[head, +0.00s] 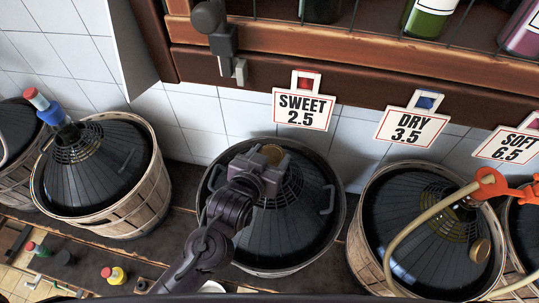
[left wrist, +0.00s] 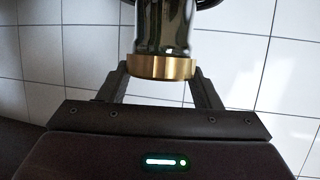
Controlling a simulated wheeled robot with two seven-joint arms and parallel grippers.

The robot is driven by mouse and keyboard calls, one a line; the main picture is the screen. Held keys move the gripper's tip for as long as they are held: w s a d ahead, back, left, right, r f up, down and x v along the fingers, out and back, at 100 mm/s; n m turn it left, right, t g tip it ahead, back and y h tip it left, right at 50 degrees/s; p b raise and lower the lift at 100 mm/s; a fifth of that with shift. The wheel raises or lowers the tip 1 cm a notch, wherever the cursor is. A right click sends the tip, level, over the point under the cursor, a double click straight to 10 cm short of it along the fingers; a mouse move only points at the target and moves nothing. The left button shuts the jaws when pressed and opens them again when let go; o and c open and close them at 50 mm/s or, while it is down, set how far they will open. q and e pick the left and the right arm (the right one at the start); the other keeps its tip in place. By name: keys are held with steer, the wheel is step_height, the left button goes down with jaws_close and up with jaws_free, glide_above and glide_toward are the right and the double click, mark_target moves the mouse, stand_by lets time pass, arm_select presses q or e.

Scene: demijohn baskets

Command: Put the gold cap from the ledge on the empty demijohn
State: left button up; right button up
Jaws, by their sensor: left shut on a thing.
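The gold cap (head: 271,154) shows between the fingers of my left gripper (head: 262,168), above the middle basketed demijohn (head: 285,225) under the SWEET 2.5 sign. In the left wrist view the gold cap (left wrist: 163,67) is at the end of a dark green glass neck (left wrist: 162,25), appears in line with it and touches it. The fingers of my left gripper (left wrist: 160,88) stand on both sides of the cap, shut on it. The rest of the demijohn is mostly outside the wrist view. My right gripper is not in view.
A left demijohn (head: 95,165) has a blue and red stopper. A right demijohn (head: 425,235) under the DRY 3.5 sign has a hose (head: 425,222), an orange clip (head: 492,184) and a gold disc (head: 480,250). A ledge (head: 90,270) at lower left holds small coloured stoppers.

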mark_target(273, 153)
arm_select(q)
steer(key=o, duration=1)
steer(key=shift+s+a+r+p, duration=0.1)
steer(key=shift+s+r+p, duration=0.1)
steer(key=shift+s+p, duration=0.15)
steer(key=p+v, duration=0.2)
steer(key=shift+s+a+r, duration=0.1)
steer(key=shift+s+r, duration=0.05)
steer(key=shift+s, duration=0.05)
steer(key=v, duration=0.4)
steer(key=shift+s+a, duration=0.15)
steer(key=shift+s, duration=0.1)
